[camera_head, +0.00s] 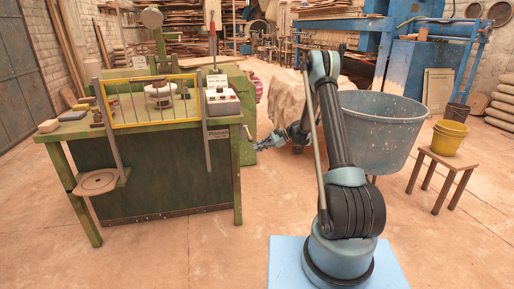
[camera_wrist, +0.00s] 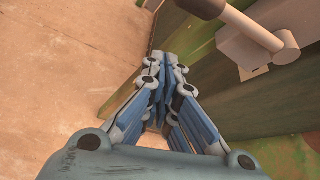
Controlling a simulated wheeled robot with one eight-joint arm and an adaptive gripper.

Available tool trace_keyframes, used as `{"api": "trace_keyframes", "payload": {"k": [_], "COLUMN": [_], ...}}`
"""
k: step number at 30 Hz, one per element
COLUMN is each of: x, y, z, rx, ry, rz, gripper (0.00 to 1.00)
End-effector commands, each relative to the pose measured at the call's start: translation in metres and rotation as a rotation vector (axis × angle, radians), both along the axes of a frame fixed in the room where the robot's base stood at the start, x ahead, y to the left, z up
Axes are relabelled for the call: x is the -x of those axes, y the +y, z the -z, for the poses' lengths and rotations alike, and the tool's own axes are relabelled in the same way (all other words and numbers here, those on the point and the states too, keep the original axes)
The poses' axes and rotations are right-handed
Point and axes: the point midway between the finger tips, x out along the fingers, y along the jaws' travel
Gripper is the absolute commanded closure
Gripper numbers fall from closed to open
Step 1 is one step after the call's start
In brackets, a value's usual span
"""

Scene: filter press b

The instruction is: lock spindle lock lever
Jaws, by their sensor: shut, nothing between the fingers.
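A grey lever (camera_wrist: 245,25) with a dark round knob shows at the top right of the wrist view. Its hub sits by a pale block on a green machine face, and its rod points up and left. No label shows, so I cannot confirm it is the spindle lock lever. My gripper (camera_wrist: 170,62) is shut and empty, fingers together, below and left of the knob and apart from it. In the head view my gripper (camera_head: 260,146) is low beside the right end of the green bench, where a small rod (camera_head: 248,132) shows.
The green bench (camera_head: 160,175) carries a yellow-framed guard (camera_head: 153,124) and a control box (camera_head: 222,102). A red-handled upright lever (camera_head: 212,45) stands behind. A large blue tub (camera_head: 385,130) and a stool (camera_head: 443,160) with a yellow bucket (camera_head: 449,138) are at right. Front floor is open.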

Motion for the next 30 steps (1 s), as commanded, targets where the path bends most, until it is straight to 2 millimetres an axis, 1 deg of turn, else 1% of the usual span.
{"api": "trace_keyframes", "payload": {"k": [1,6,13,19,30], "x": [-0.002,-0.008,-0.014,-0.017,-0.017], "y": [-0.01,-0.036,-0.066,-0.077,-0.078], "z": [-0.006,-0.02,-0.036,-0.042,-0.043], "rx": [0.0,0.0,0.001,0.0,0.001], "ry": [0.001,0.0,0.0,0.0,0.0], "rz": [0.003,0.002,0.002,0.0,0.0], "gripper": [1.0,1.0,1.0,1.0,1.0]}}
